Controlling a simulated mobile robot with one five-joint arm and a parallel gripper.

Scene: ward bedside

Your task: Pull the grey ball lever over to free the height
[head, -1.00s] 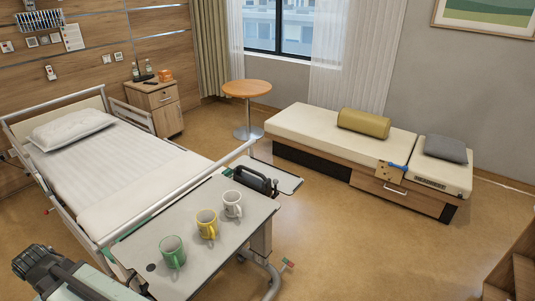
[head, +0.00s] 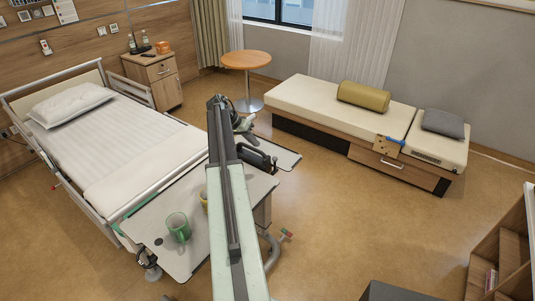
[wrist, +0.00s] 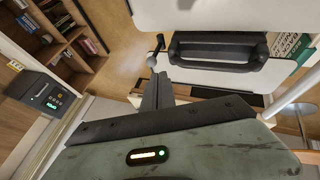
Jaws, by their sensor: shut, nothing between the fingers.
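The overbed table (head: 180,254) stands beside the bed, with a black handle (head: 257,158) at its far end, which also shows in the wrist view (wrist: 215,48). The grey ball lever (wrist: 153,60) is a small knob on a short stem at the left end of that handle in the wrist view. In the head view it is small and hard to make out near the handle. My gripper (wrist: 158,78) is shut and empty, its tips close to the lever's ball; I cannot tell whether they touch. My gripper also shows in the head view (head: 246,127), beyond my arm.
A green mug (head: 178,226) stands on the table; a yellow mug (head: 204,198) is mostly hidden by my arm. The bed (head: 110,145) is left. A wooden shelf (head: 510,247) stands at the right. Open floor (head: 355,220) lies between table and bench (head: 300,100).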

